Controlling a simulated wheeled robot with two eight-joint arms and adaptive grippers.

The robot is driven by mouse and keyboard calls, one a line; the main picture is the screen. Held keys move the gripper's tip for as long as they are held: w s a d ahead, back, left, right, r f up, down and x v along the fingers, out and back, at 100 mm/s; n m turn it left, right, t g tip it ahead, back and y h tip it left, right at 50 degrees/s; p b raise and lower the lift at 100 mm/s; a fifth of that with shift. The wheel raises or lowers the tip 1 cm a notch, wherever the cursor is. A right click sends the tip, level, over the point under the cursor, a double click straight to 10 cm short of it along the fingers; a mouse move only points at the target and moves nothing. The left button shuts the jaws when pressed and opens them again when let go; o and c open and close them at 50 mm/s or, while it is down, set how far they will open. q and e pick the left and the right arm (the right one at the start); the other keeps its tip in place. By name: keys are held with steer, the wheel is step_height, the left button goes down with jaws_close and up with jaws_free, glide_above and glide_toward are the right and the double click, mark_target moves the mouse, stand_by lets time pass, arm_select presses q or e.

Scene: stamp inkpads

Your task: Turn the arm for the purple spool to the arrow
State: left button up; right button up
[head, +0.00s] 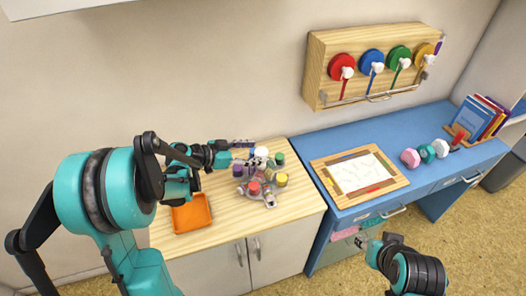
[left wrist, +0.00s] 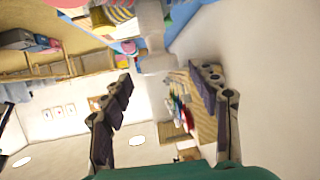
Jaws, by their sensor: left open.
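A grey rack (head: 270,201) with several coloured spools stands on the wooden cabinet top. The purple spool (head: 238,170) is at its left side, beside red (head: 254,187), yellow (head: 281,180) and green (head: 279,158) spools. A white knob (head: 261,153) tops the rack. My left gripper (head: 248,154) is open at the knob, coming from the left. In the left wrist view a white post (left wrist: 155,50) shows beyond the open fingers (left wrist: 168,92); contact cannot be told. My right gripper (head: 382,247) is at lower right, its jaws unclear. I cannot make out the arrow.
An orange tray (head: 192,213) lies left of the rack. A framed paper board (head: 396,182) and several coloured stamps lie on the blue desk (head: 400,127), with books at its far right. A wooden wall panel (head: 318,58) carries several coloured discs above the desk.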

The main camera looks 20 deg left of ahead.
mark_target(261, 151)
arm_select(q)
steer(key=shift+b+x, duration=0.3)
steer(key=shift+x, duration=1.4)
jaws_close()
